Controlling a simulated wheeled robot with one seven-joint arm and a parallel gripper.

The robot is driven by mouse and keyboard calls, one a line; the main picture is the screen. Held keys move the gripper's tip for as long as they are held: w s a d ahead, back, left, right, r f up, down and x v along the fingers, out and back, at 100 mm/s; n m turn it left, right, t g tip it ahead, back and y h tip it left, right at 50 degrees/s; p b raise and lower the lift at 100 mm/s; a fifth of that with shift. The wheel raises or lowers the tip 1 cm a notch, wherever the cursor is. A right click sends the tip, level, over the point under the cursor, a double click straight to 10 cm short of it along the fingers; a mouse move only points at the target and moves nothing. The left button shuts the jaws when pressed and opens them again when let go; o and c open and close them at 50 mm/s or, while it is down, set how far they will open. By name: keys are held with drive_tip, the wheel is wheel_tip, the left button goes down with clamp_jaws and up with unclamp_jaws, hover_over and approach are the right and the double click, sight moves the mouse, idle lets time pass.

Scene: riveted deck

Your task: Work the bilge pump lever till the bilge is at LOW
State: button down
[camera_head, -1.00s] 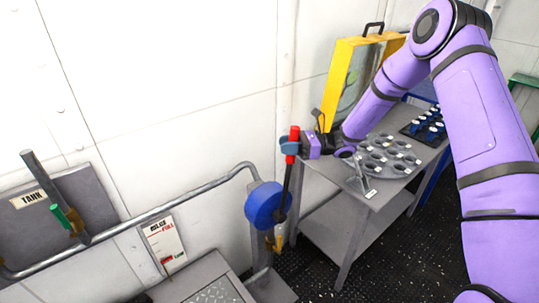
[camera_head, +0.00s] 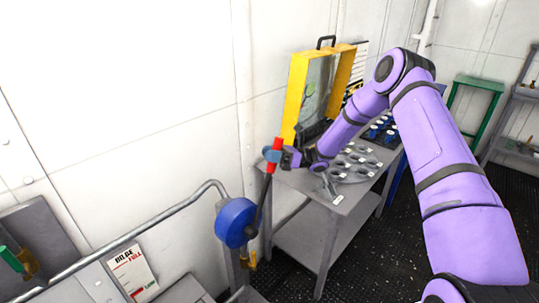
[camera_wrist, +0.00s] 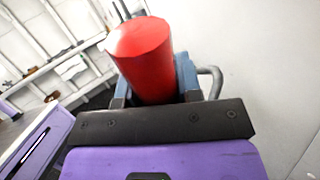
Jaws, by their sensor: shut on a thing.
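The bilge pump (camera_head: 236,222) is a blue round housing on a grey post by the wall. Its lever (camera_head: 263,200) is a dark rod rising from the pump, tilted a little to the right, with a red grip (camera_head: 275,150) at the top. My gripper (camera_head: 271,156) is shut around the red grip. The wrist view shows the red grip (camera_wrist: 145,55) between the blue-grey jaws.
A grey pipe (camera_head: 130,235) runs along the wall to the pump. A grey table (camera_head: 318,210) right of the pump bears a round tray with cups (camera_head: 352,165) and an open yellow case (camera_head: 298,95). A green stand (camera_head: 474,95) is farther back. Dark floor lies at right.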

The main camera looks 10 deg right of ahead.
drive_tip(key=c, duration=0.8)
unclamp_jaws()
drive_tip(key=v, duration=1.1)
